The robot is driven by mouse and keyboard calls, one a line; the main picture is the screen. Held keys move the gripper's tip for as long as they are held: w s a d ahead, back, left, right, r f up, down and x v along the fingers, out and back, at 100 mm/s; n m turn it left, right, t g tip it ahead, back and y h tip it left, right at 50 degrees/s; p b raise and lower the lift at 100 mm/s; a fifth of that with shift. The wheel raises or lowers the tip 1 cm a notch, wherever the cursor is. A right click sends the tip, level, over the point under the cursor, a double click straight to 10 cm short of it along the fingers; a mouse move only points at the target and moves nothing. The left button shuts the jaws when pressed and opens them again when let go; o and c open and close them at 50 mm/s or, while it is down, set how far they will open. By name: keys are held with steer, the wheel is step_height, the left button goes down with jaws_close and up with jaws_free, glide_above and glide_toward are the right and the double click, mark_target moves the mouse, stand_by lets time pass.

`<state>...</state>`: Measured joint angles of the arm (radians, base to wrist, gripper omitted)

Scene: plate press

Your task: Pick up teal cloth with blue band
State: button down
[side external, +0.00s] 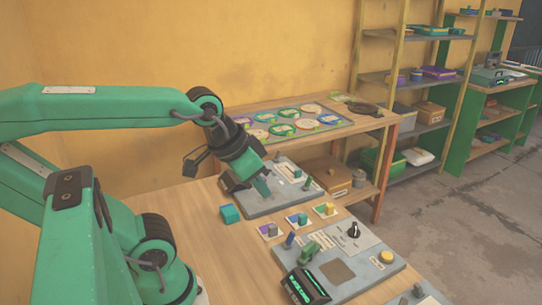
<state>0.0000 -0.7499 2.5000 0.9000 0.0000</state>
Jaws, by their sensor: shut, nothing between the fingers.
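My gripper (262,188) points down over the grey press board (262,207) on the wooden table. Its fingers look small and close together, with nothing visible held in them. A small teal block-like thing (230,214) lies on the table left of the board's front edge, apart from my gripper. I cannot tell whether it is a folded cloth, and no blue band can be made out on it. No other teal cloth can be picked out for sure.
A side table (245,112) behind holds round green and pale plates (285,129). Small picture cards with blocks (298,219) lie in front of the board. A grey panel (368,258) with a black knob (354,231) and yellow button (386,257) stands front right. Shelves (421,76) stand behind.

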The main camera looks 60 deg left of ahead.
steer(key=shift+c, duration=1.6)
jaws_free()
steer(key=shift+w+a, duration=0.1)
steer(key=g, duration=0.5)
glide_above(226, 211)
steer(key=f, duration=1.6)
steer(key=shift+w+d, duration=0.25)
steer(key=shift+w, duration=0.05)
steer(key=shift+s+a+f+g, duration=0.25)
steer(key=shift+a+f+g, duration=0.05)
steer(key=shift+a+f, duration=0.05)
steer(key=shift+f, duration=1.3)
steer(key=shift+f, duration=0.1)
